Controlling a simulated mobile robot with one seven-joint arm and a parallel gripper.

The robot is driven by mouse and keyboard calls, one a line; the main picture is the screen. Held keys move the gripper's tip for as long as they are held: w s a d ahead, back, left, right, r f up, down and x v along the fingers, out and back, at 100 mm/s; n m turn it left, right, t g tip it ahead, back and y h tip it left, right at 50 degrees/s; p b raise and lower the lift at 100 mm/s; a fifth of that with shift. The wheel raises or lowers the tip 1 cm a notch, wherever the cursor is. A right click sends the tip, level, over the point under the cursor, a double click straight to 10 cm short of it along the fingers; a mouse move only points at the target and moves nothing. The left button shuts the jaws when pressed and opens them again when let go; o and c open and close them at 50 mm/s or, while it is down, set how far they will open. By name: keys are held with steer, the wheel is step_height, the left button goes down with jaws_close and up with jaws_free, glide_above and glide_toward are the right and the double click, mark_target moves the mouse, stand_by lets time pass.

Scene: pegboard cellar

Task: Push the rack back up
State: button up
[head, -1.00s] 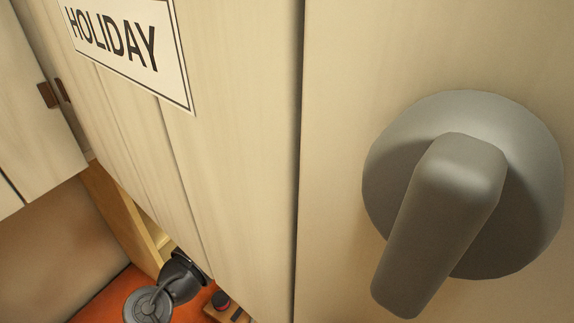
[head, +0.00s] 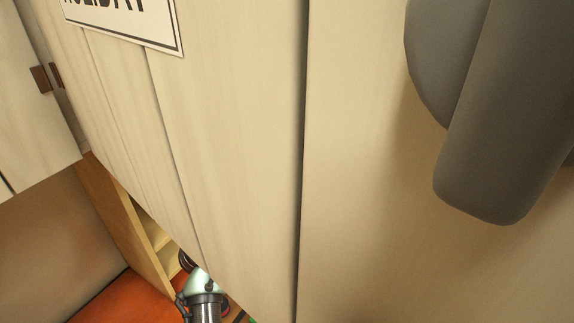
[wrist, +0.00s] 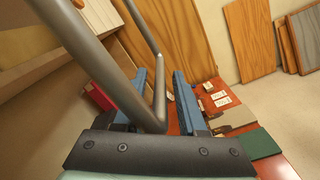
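A bent grey metal tube (wrist: 88,62), which looks like the rack's pull bar, fills the left of the wrist view. It runs in from the upper left, bends close to my gripper and goes back up. My gripper (wrist: 161,82) has its two blue-padded fingers apart. The bend lies between or just in front of them; I cannot tell whether it touches either finger. The rest of the rack is not visible. In the head view only a pale green and grey part of my arm shows at the bottom, and the fingers are hidden.
Pale cabinet panels (head: 235,150) fill the head view, with a cropped sign (head: 125,25) at upper left. A big grey lever (head: 505,120) is very close at upper right. Below is an orange surface (head: 120,303). Boards (wrist: 250,40) lean at the wrist view's upper right.

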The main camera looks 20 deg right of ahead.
steer(key=shift+f, duration=0.1)
jaws_close()
